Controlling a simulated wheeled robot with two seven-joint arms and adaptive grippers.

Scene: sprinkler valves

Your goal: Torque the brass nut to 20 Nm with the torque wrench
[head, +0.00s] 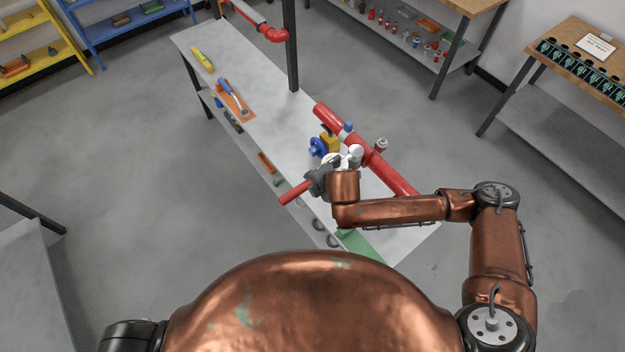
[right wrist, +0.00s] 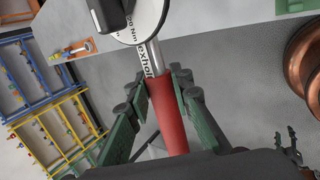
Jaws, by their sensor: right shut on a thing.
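My right gripper (head: 318,183) is shut on the red handle (head: 295,192) of the torque wrench, above the front edge of the grey bench (head: 285,125). In the right wrist view, the green fingers of the gripper (right wrist: 158,90) sit on both sides of the red handle (right wrist: 170,120). A steel shaft (right wrist: 154,58) leads from the handle to a white dial (right wrist: 140,20) marked Nm. A yellow, brass-like valve body (head: 330,141) with a blue handwheel (head: 317,148) stands by the red pipe (head: 375,165). The wrench head and the brass nut cannot be made out clearly.
An orange mat (head: 226,88) with a blue-handled tool lies farther back on the bench, with a yellow tool (head: 203,58) beyond it. A dark post (head: 291,45) rises at the bench's far side. A lower shelf (head: 250,150) holds small parts. The floor left of the bench is clear.

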